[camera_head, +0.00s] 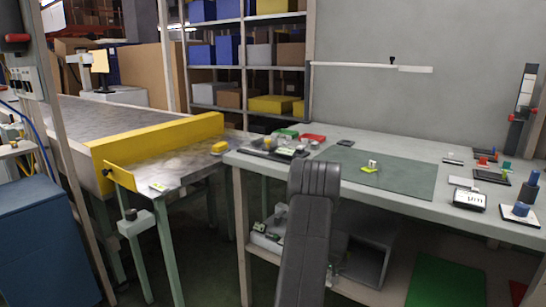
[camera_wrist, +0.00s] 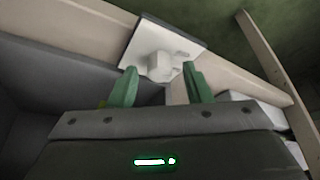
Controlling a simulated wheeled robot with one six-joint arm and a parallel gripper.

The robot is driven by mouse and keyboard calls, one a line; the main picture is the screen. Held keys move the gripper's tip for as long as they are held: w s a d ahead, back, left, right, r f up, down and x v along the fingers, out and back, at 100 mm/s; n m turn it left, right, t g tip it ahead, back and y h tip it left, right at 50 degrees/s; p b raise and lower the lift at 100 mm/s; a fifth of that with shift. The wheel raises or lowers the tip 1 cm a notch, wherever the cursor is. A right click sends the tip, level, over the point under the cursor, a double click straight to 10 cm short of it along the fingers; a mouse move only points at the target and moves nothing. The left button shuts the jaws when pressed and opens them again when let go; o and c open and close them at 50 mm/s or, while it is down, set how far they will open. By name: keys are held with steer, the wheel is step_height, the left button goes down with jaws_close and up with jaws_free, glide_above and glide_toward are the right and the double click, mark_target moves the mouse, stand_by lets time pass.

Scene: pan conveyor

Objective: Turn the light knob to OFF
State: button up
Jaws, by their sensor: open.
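A pale knob (camera_wrist: 160,64) sits on a white square plate (camera_wrist: 148,38) with a dark edge, fixed to a beige beam, in the upper middle of the wrist view. The setting of the knob cannot be read. My gripper (camera_wrist: 161,82) is open. Its two green fingertips stand left and right of the knob's near side, with a gap between them. Whether either finger touches the knob cannot be told. In the head view my dark arm reaches up to the workbench's front edge; the knob and the fingers cannot be made out there.
The workbench (camera_head: 395,205) carries a green mat (camera_head: 410,177), small parts and a dark tray. Below it is a lower shelf with boxes. A conveyor with a yellow guard (camera_head: 150,142) stands at the left. A beige post (camera_wrist: 270,55) crosses the wrist view's right side.

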steer(key=shift+f+m+h+b, duration=0.1)
steer(key=shift+m+h+b, duration=0.35)
steer(key=shift+m, duration=0.95)
steer(key=shift+a+f+m+h+b, duration=0.1)
steer(key=shift+m+h+b, duration=0.25)
steer(key=shift+m+b, duration=0.5)
steer(key=m+h+b, duration=0.1)
steer(key=m+b, duration=0.1)
steer(key=b, duration=0.3)
steer(key=shift+m+g, duration=0.25)
steer(key=shift+g, duration=0.05)
steer(key=p+v, duration=0.3)
steer(key=v, duration=0.3)
steer(key=shift+r, duration=0.25)
steer(key=shift+s+a+r, duration=0.15)
steer(key=shift+s+r, duration=0.05)
steer(key=shift+r, duration=0.3)
steer(key=shift+s+f, duration=0.1)
